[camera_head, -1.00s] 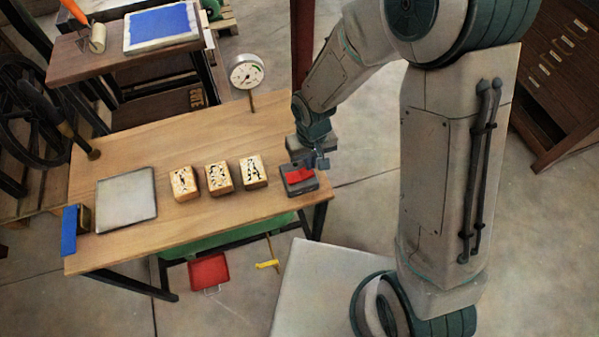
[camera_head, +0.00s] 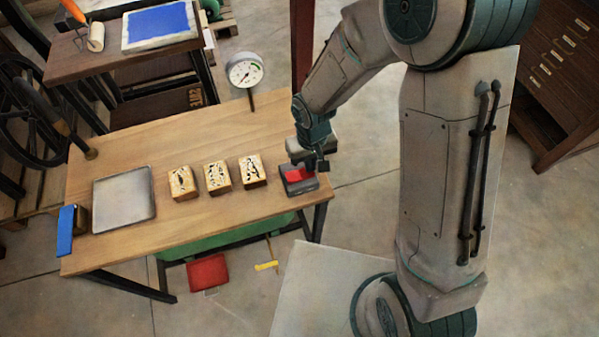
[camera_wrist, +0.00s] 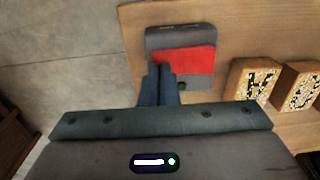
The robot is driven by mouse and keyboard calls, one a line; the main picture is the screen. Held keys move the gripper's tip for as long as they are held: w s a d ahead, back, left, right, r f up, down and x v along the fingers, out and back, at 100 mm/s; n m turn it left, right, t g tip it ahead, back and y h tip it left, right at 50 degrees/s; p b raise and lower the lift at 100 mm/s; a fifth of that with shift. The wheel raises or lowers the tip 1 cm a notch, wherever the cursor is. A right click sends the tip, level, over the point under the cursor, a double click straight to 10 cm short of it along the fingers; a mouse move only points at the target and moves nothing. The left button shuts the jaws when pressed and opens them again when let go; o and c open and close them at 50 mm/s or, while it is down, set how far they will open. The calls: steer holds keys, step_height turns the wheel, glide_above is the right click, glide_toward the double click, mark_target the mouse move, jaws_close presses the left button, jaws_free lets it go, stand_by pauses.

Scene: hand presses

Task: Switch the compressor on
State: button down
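A dark grey switch box (camera_head: 311,184) with a red rocker (camera_head: 297,175) sits on the right end of the wooden table. The wrist view shows the box (camera_wrist: 180,37), its red rocker (camera_wrist: 187,61) and a small green spot (camera_wrist: 182,86) beside my fingers. My gripper (camera_head: 320,165) is just above the right side of the box. In the wrist view its two fingers (camera_wrist: 159,72) are together, with nothing visible between them. The tips overlap the left near edge of the rocker; I cannot tell whether they touch it. The fingers hide part of the box.
Several patterned blocks (camera_head: 217,177) stand left of the switch. A grey plate (camera_head: 124,200) and a blue-faced block (camera_head: 66,230) lie further left. A round gauge (camera_head: 245,71) stands at the table's back edge. A green body (camera_head: 225,240) is under the table.

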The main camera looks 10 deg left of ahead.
steer(key=shift+f, duration=0.2)
steer(key=shift+r+p, duration=2.3)
steer(key=shift+r, duration=1.25)
steer(key=d+r+m+t, duration=0.2)
steer(key=d+r+m, duration=0.1)
steer(key=d+r, duration=1)
steer(key=s+d+r+m+t, duration=0.1)
steer(key=s+d+r+m, duration=0.2)
steer(key=s+d+r, duration=0.5)
steer(key=shift+d, duration=0.8)
